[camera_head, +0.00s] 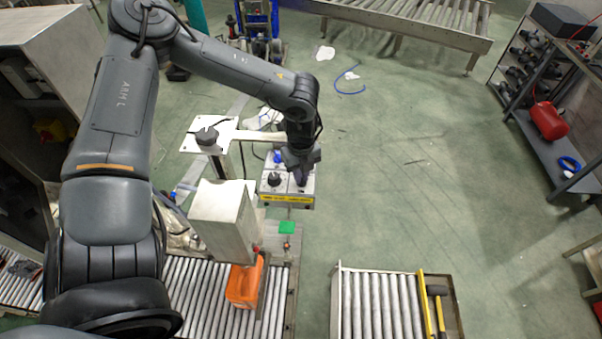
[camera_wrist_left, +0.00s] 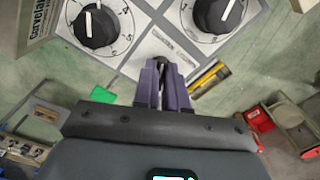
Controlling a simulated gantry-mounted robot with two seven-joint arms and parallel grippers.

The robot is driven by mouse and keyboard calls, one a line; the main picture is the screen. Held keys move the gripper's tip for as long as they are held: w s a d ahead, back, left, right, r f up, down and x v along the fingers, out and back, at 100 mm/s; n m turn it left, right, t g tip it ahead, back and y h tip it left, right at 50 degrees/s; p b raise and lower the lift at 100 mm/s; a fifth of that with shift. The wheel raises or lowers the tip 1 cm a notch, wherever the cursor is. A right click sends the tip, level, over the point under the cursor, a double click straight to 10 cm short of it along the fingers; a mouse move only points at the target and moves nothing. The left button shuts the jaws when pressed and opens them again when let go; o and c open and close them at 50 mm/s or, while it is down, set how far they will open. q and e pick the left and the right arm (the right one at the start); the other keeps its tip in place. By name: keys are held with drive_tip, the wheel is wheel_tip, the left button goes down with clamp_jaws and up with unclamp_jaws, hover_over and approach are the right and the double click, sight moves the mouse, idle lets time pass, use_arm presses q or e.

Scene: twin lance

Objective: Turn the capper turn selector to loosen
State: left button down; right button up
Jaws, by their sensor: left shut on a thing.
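A light control panel (camera_head: 270,188) with a yellow label strip along its front edge stands near the middle of the head view. A black dial knob (camera_head: 275,179) shows on it. In the left wrist view, two large black knobs with white pointer lines and numbered scales show, one at left (camera_wrist_left: 96,27) and one at right (camera_wrist_left: 217,12). My left gripper (camera_head: 301,178) is at the panel's right part. Its purple fingers (camera_wrist_left: 162,68) are shut on a small dark selector handle (camera_wrist_left: 162,62), mostly hidden between them. Its pointing direction cannot be told. My right gripper is not in view.
A metal box (camera_head: 222,215) and an orange bin (camera_head: 243,284) stand left of and below the panel. A roller conveyor (camera_head: 195,295) lies at bottom left, another roller section (camera_head: 375,305) at bottom centre. The green floor (camera_head: 420,200) to the right is mostly clear.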

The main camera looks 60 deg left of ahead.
use_arm(q)
drive_tip(key=shift+w+f+m+b, duration=0.1)
drive_tip(key=shift+f+m+b, duration=0.1)
drive_tip(key=shift+m+b, duration=2.35)
drive_tip(key=shift+m, duration=0.15)
drive_tip(key=m+b, duration=0.1)
drive_tip(key=m, duration=0.1)
drive_tip(key=shift+r+m, duration=0.1)
drive_tip(key=shift+m, duration=0.2)
drive_tip(key=shift+w+d+r+m+b, duration=0.1)
drive_tip(key=shift+m+b, duration=0.35)
drive_tip(key=shift+m, duration=0.5)
drive_tip(key=shift+d+m+b, duration=0.1)
drive_tip(key=shift+m+b, duration=0.3)
drive_tip(key=shift+m, duration=0.55)
drive_tip(key=c, duration=1.2)
unclamp_jaws()
